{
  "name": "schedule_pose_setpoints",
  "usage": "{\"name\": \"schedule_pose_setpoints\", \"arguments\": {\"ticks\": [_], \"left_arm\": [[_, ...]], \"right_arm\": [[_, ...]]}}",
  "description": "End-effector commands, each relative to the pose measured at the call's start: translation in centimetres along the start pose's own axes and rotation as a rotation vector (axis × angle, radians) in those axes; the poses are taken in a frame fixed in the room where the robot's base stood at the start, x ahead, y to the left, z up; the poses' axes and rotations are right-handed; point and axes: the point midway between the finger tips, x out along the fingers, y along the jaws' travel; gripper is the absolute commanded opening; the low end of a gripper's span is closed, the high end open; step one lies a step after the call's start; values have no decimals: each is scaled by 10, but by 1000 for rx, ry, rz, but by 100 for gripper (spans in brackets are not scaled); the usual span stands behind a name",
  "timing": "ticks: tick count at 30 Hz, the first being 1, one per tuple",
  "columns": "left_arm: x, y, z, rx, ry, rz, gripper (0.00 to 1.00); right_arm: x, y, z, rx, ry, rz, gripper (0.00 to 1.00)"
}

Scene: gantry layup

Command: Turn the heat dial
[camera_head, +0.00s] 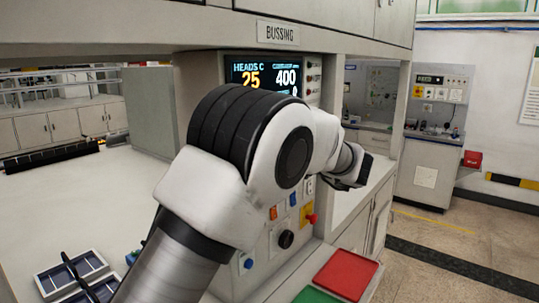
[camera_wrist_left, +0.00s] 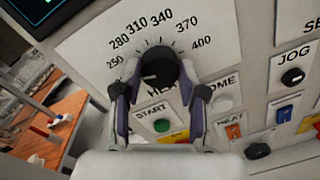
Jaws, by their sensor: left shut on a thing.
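The heat dial (camera_wrist_left: 160,64) is a black round knob in the left wrist view, on a white plate with a printed scale from 250 to 400. A small pale mark shows on the knob's lower left face. My left gripper (camera_wrist_left: 157,80) has its two fingers on either side of the knob and is shut on it. In the head view my left arm crosses the middle, and its gripper (camera_head: 352,170) shows only partly beyond the wrist. The dial is hidden there. My right gripper is not in view.
A display (camera_head: 264,77) reads 25 and 400 above the panel. Around the dial are a green START button (camera_wrist_left: 162,125), a JOG knob (camera_wrist_left: 293,77) and coloured switches.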

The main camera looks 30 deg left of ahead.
Motion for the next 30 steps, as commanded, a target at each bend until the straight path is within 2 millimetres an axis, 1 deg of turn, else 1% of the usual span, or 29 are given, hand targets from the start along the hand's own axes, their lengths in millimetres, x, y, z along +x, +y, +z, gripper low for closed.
{"name": "schedule_pose_setpoints", "arguments": {"ticks": [1, 4, 13, 20, 30], "left_arm": [[0, -1, -2, 39, 4, -1, 6], [0, -1, -2, 134, 9, -2, 6], [0, 0, 1, 420, 28, -6, 6], [0, 0, 2, 639, 41, -9, 6], [0, 0, 4, 954, 62, -12, 6]], "right_arm": [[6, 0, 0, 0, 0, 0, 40], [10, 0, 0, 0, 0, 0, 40], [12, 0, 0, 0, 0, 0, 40], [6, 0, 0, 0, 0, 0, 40], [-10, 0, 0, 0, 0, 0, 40]]}}
